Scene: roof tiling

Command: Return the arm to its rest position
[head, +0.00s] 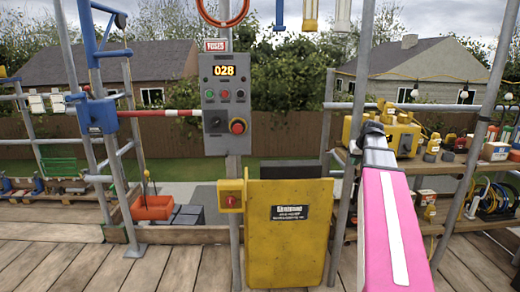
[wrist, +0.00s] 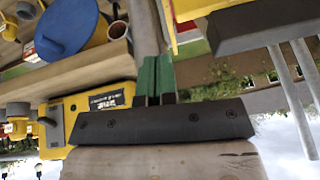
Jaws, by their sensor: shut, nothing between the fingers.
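My gripper (wrist: 157,62) shows in the wrist view as two green fingers in front of a dark bar. The fingers are side by side with only a thin dark line between them, shut and empty. In the head view my pink arm with a white stripe reaches up and away on the right. I cannot make out the fingers there. Nothing visibly touches the fingers.
A grey control box (head: 226,105) reading 028 stands on a post, with a yellow panel (head: 289,232) below. An orange tray (head: 152,207) is at left. A wooden shelf (head: 455,172) with several tools is at right. Scaffold poles (head: 348,150) stand near my arm.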

